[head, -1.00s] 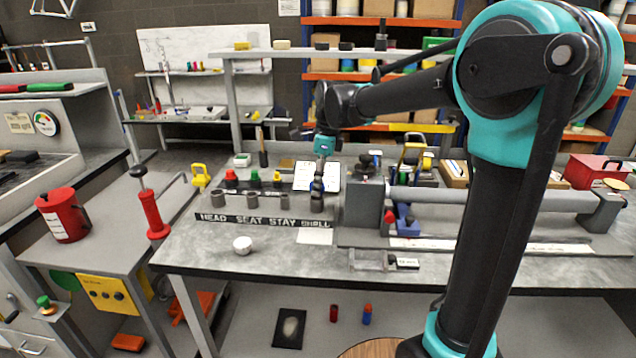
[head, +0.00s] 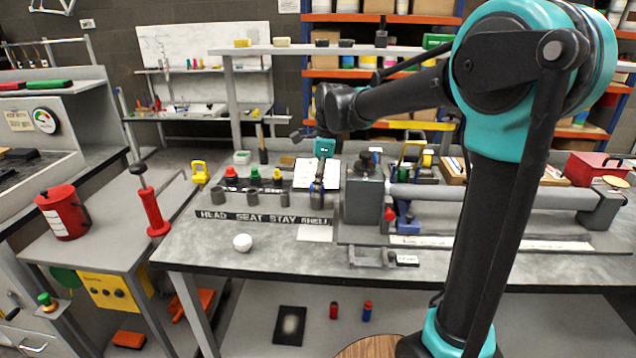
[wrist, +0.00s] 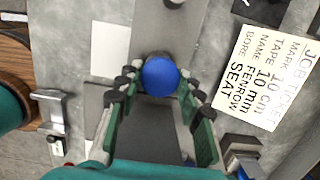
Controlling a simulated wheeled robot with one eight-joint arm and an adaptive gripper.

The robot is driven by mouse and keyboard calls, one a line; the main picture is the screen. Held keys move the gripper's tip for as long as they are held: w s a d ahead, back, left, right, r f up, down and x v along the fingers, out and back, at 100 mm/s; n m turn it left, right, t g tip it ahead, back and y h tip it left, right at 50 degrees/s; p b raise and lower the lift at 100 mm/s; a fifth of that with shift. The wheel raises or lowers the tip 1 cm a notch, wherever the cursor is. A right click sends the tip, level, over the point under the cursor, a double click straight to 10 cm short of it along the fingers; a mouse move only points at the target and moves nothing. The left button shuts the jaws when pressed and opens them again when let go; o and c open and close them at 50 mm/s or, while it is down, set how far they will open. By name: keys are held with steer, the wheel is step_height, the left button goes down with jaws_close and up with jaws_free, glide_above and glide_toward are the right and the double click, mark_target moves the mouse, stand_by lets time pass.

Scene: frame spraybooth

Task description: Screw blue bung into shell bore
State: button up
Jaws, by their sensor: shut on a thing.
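My gripper (head: 317,188) is over the SHELL end of the labelled block (head: 258,218). In the wrist view its fingers (wrist: 155,95) are shut around the round blue bung (wrist: 160,76), whose top faces the camera. The bung sits between the fingertips. The shell bore is hidden below the bung and fingers, so I cannot tell whether the bung is in it or just above it.
Grey cylinders (head: 252,197) stand left along the block. A grey vise-like block (head: 363,200) with a long bar is close on the right. A job ticket (wrist: 268,75) lies nearby.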

steer(key=shift+f, duration=0.2)
steer(key=o, duration=0.5)
steer(key=c, duration=0.4)
steer(key=m, duration=0.4)
steer(key=shift+s+t, duration=0.1)
steer(key=shift+t, duration=0.3)
steer(key=shift+m, duration=0.3)
steer(key=m, duration=0.4)
steer(key=shift+m+t+h, duration=0.3)
